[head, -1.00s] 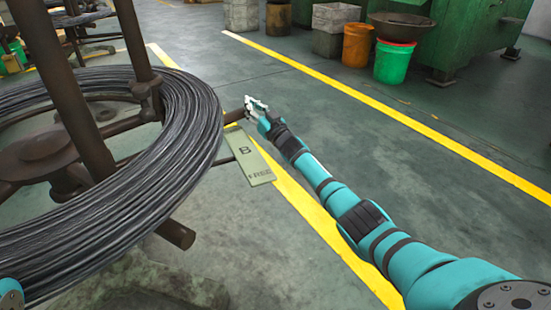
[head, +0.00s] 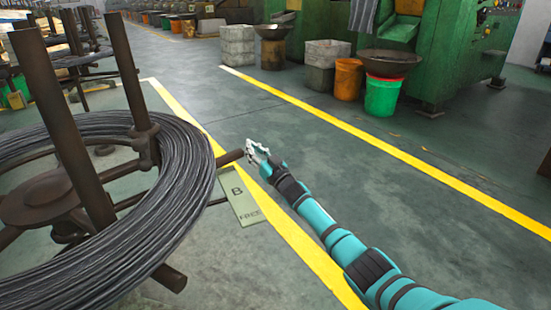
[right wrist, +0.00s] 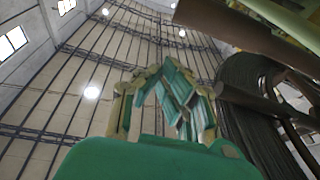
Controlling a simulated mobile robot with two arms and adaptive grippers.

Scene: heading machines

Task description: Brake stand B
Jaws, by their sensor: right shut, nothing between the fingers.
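Stand B is a brown metal stand (head: 80,130) with upright posts, carrying a large coil of dark wire (head: 185,190) on the left of the head view. A pale green plate (head: 243,207) beside the coil reads "B" and "FREE". A brown bar (head: 231,157) sticks out from the coil side, above the plate. My right gripper (head: 257,151) is shut and empty, close to the bar's end; I cannot tell whether they touch. In the right wrist view its fingers (right wrist: 172,88) point up toward the ceiling, with the coil (right wrist: 250,115) at the right. My left gripper is not in view.
Yellow floor lines (head: 400,155) cross the grey floor, which is clear to the right. Orange (head: 348,79) and green (head: 382,96) buckets, grey crates (head: 238,44) and green machines (head: 450,50) stand at the back. Other wire stands (head: 75,50) are at the far left.

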